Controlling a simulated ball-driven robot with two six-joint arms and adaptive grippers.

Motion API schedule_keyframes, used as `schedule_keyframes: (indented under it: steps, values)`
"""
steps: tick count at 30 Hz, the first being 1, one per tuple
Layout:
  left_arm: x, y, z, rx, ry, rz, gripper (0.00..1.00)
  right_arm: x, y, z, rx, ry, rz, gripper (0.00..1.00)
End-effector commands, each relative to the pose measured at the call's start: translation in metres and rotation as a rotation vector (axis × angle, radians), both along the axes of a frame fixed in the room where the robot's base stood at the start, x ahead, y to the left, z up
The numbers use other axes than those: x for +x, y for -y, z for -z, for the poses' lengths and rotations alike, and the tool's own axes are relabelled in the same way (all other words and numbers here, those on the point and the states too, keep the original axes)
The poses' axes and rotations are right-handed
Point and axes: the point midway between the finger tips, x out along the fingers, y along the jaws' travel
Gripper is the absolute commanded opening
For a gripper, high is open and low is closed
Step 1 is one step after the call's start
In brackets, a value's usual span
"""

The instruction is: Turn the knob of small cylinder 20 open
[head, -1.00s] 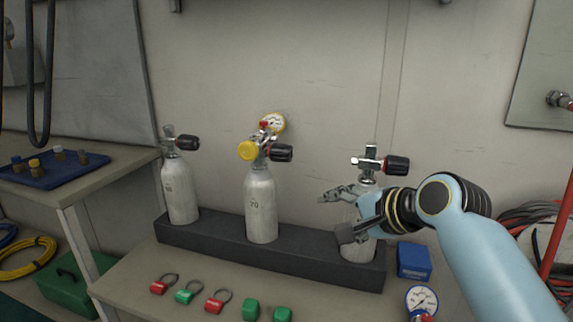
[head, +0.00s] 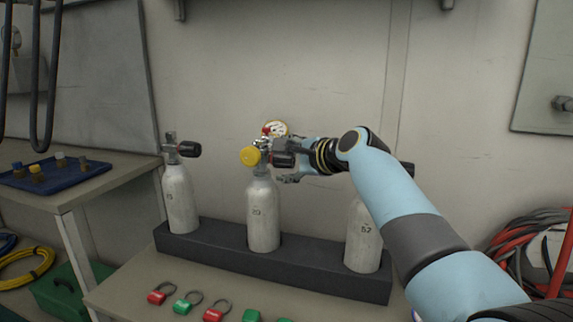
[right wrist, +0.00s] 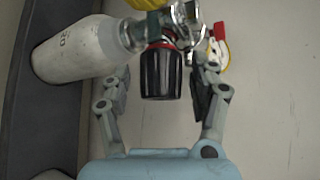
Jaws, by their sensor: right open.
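Small cylinder 20 (head: 263,215) stands upright in the middle of the dark rack and also shows in the right wrist view (right wrist: 75,50). Its black knob (right wrist: 161,74) sticks out to the right of the valve; in the head view my gripper partly covers it. A yellow cap (head: 250,156) and a gauge (head: 276,129) sit on its valve. My right gripper (right wrist: 160,90) is open, with one finger on each side of the knob. I see gaps between the fingers and the knob in the right wrist view. My left gripper is not in view.
Another cylinder (head: 180,198) stands at the left of the rack (head: 210,241), and cylinder 52 (head: 363,245) at the right, partly behind my right arm. Red and green tags (head: 157,297) lie on the bench in front. A blue tray (head: 62,174) is at the left.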

Motion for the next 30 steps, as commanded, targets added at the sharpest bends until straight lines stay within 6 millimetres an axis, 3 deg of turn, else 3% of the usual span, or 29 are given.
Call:
schedule_keyframes:
  steps: [8,21,30]
  values:
    - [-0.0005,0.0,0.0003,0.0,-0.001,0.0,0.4,0.0019,-0.001,-0.0003,0.0,0.001,0.0,0.61]
    - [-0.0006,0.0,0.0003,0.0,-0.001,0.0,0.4,0.0014,-0.0007,0.0007,-0.002,-0.001,0.0,0.07]
    - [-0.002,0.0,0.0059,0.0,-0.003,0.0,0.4,0.0007,-0.0008,0.0044,-0.02,0.039,0.0,0.06]
